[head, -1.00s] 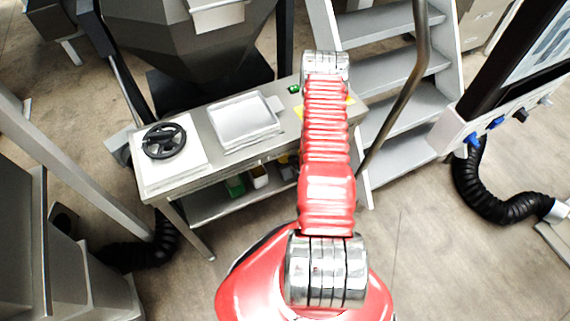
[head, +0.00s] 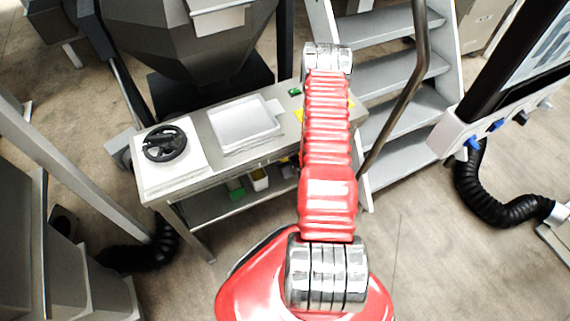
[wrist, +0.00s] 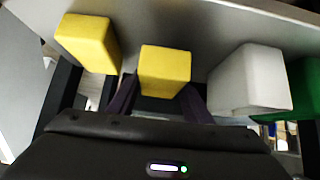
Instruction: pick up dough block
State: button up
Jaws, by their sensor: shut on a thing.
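A yellow block (wrist: 164,66), which I take for the dough block, sits between the two dark fingers of my gripper (wrist: 162,84) in the wrist view. My gripper is shut on it. A second yellow block (wrist: 88,42) is to its left, apart from it. A white block (wrist: 250,78) stands close to its right. I cannot tell whether the held block is clear of its support. In the head view my gripper and the held block are hidden behind my red arm.
A green block (wrist: 304,85) is beyond the white one. A steel table (head: 222,160) bears a white tray (head: 243,124) and a black handwheel (head: 166,144). Its lower shelf (head: 215,207) holds small coloured blocks. Grey steps (head: 405,105) stand close on the right.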

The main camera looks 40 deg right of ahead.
jog(key=s+a, duration=0.2)
jog(key=s, duration=0.6)
jog(key=s+a, duration=0.3)
jog(key=s, duration=0.6)
jog(key=shift+s+r, duration=0.15)
jog(key=shift+r, duration=0.1)
jog(key=shift+d, duration=0.1)
